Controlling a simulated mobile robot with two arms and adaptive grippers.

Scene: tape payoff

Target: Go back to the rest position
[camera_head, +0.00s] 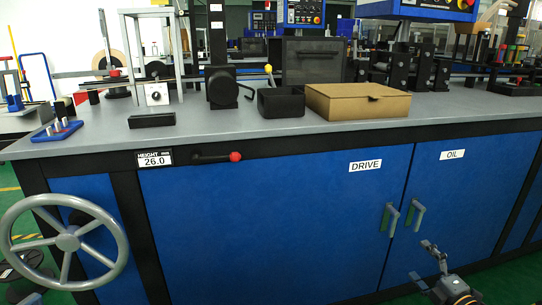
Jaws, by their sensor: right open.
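My right gripper (422,261) is low at the bottom right, in front of the blue cabinet (270,220) and below the door handles (403,217). Its fingers are apart with nothing seen between them. It is well below the grey worktop (225,128) and appears clear of the cabinet front. My left gripper is not in view.
A grey handwheel (67,242) stands out at the left. A red-knobbed lever (218,157) projects from the front edge. Green floor shows at the lower right.

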